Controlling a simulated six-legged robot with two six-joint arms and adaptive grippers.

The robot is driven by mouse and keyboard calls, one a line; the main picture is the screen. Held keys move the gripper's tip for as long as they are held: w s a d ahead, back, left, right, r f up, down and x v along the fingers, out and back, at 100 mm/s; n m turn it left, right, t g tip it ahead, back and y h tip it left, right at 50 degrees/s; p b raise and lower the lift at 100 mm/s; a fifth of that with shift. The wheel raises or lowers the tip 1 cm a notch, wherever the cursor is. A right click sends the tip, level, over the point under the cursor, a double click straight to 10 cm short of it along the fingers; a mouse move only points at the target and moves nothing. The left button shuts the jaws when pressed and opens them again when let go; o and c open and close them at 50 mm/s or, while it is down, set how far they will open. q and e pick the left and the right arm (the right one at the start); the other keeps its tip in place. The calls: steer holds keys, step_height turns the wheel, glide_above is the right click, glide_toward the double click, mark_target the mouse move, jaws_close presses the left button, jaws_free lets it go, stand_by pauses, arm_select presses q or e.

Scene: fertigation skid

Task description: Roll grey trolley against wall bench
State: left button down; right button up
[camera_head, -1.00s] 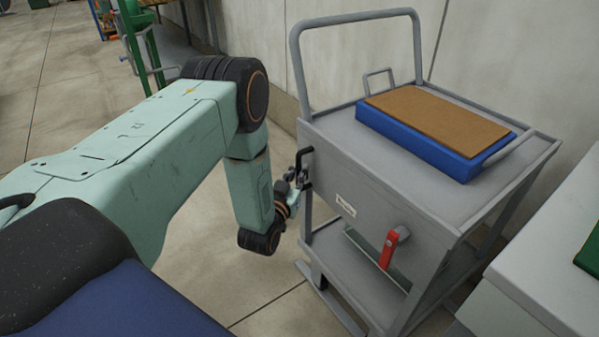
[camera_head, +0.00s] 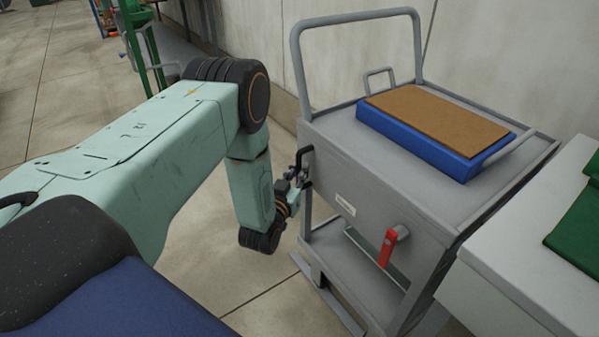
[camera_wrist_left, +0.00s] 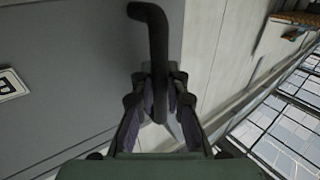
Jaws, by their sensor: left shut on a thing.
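The grey trolley (camera_head: 385,190) stands beside the wall, with a tall tubular push bar at its back and a blue block with a brown top (camera_head: 435,115) on its deck. My left gripper (camera_head: 293,187) is shut on the black handle (camera_head: 304,158) on the trolley's near panel; in the left wrist view the fingers (camera_wrist_left: 160,95) close around the black handle bar (camera_wrist_left: 157,40). The bench (camera_head: 500,270), pale grey, is at the right and overlaps the trolley's right side in view. I cannot tell whether they touch. My right gripper is not in view.
A red lever (camera_head: 388,248) sticks out of the trolley's near panel. A green item (camera_head: 580,225) lies on the bench. The concrete wall (camera_head: 350,50) runs behind the trolley. Open tiled floor (camera_head: 60,100) lies to the left; a green frame (camera_head: 135,45) stands at the back.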

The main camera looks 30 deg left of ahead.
arm_select(q)
steer(key=shift+s+d+f, duration=0.2)
steer(key=shift+d+f, duration=0.1)
steer(key=shift+d, duration=0.05)
steer(key=c, duration=1.7)
jaws_free()
steer(key=shift+o, duration=0.3)
steer(key=shift+r, duration=0.3)
steer(key=shift+w+a+f, duration=0.1)
steer(key=shift+a, duration=0.05)
steer(key=v, duration=1.2)
steer(key=shift+a, duration=0.1)
